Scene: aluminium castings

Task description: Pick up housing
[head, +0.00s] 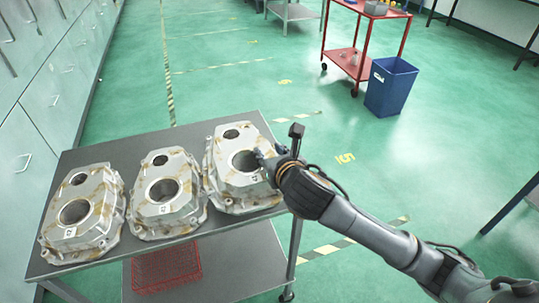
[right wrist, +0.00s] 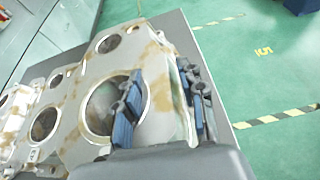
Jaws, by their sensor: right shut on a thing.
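Three silver-grey cast housings with tan stains and round bores lie in a row on a grey cart top: the left one (head: 78,232), the middle one (head: 160,207) and the right one (head: 222,151). My right gripper (head: 268,162) is at the right side of the right housing, which also shows in the right wrist view (right wrist: 163,122). There, one blue-padded finger of the gripper (right wrist: 160,105) is at the large bore and the other is outside the right wall. It is shut on that wall. The housing appears to rest on the cart. My left gripper is not in view.
The cart top (head: 85,155) has a bare strip behind the housings. A red wire basket (head: 166,268) sits on its lower shelf. Cabinets (head: 40,100) line the left. A blue bin (head: 390,87) and a red trolley (head: 345,62) stand at the back right.

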